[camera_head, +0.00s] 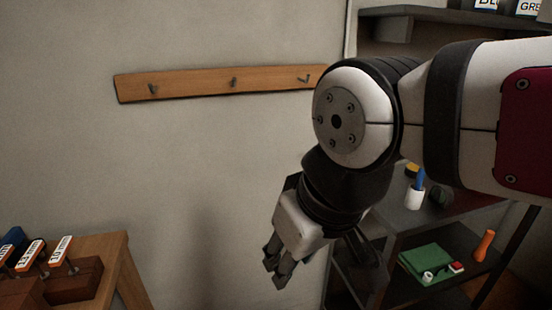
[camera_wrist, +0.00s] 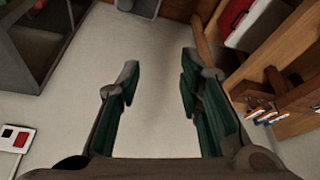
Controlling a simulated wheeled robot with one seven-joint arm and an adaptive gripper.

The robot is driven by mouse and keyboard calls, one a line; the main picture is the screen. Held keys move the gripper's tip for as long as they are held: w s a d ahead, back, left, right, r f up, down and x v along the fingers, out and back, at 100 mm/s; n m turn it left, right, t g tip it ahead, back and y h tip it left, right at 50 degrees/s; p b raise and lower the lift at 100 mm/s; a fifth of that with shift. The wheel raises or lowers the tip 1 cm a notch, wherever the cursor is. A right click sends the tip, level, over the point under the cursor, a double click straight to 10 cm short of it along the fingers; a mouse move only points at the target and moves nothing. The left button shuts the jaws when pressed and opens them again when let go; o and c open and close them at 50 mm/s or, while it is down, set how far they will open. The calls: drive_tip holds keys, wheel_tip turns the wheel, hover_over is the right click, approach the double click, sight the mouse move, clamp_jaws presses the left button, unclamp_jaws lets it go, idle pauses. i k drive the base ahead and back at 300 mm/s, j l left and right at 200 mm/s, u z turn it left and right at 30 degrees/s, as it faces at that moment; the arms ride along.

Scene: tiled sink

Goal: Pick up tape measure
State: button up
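My gripper (camera_head: 275,273) hangs in front of the bare wall in the head view, pointing down. In the wrist view my gripper (camera_wrist: 159,76) is open and empty, its two dark green fingers apart over pale floor. I cannot make out a tape measure for certain in either view.
The dark shelf unit (camera_head: 465,207) holds a white cup (camera_head: 415,198), a green cloth-like item (camera_head: 426,262) and an orange object (camera_head: 484,245). A wooden table (camera_head: 118,262) with labelled pieces stands lower left. A hook rail (camera_head: 195,83) is on the wall.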

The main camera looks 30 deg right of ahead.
sight(443, 196)
drive_tip(key=z, duration=1.65)
drive_tip(key=i+j+z, duration=0.1)
drive_tip(key=i, duration=0.55)
